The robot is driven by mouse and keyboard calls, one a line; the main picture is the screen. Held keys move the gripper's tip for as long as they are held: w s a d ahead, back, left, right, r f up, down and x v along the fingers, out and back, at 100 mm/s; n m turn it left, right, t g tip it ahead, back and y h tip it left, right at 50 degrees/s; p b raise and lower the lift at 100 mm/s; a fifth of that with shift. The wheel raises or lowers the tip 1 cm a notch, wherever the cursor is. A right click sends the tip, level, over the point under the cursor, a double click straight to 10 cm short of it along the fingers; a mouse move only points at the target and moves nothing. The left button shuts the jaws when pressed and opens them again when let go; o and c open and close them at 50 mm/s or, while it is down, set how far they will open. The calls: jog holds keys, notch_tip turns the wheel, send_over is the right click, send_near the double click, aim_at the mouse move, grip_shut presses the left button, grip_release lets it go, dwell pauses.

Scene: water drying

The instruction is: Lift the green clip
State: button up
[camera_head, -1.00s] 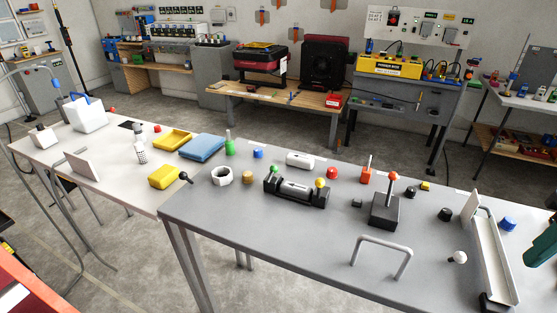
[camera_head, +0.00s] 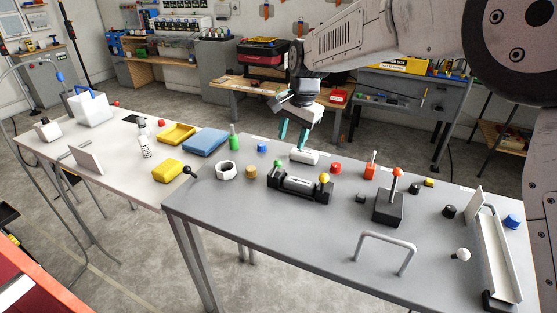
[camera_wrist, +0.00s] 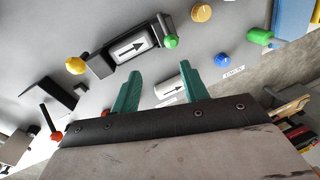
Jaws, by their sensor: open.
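A green round knob (camera_head: 277,163) tops the clip at the left end of the black holder (camera_head: 316,197). In the wrist view the green knob (camera_wrist: 170,42) shows ahead of the fingertips, at the holder's end. A white cylinder with an arrow (camera_wrist: 130,47) lies in the holder. My gripper (camera_head: 293,133) is open and empty, with teal fingers pointing down near the table's far edge. In the wrist view its fingertips (camera_wrist: 163,70) are apart from the green knob.
A loose white cylinder (camera_head: 303,157) lies behind the holder, close to my fingers. A green bottle-like piece (camera_head: 234,141), a blue cap (camera_head: 262,148) and a red knob (camera_head: 336,168) stand nearby. An orange-knobbed lever on a black box (camera_head: 388,208) stands to the right.

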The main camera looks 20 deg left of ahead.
aim_at(278, 161)
jog(key=a+f, duration=0.1)
jog(key=f, duration=0.1)
jog(key=a+f, duration=0.1)
jog(key=f, duration=0.2)
jog(key=a+f, duration=0.1)
jog(key=f, duration=0.2)
jog(key=shift+w+a, duration=0.15)
jog(key=shift+a, duration=0.25)
jog(key=shift+a+f, duration=0.15)
jog(key=shift+f, duration=0.55)
grip_shut()
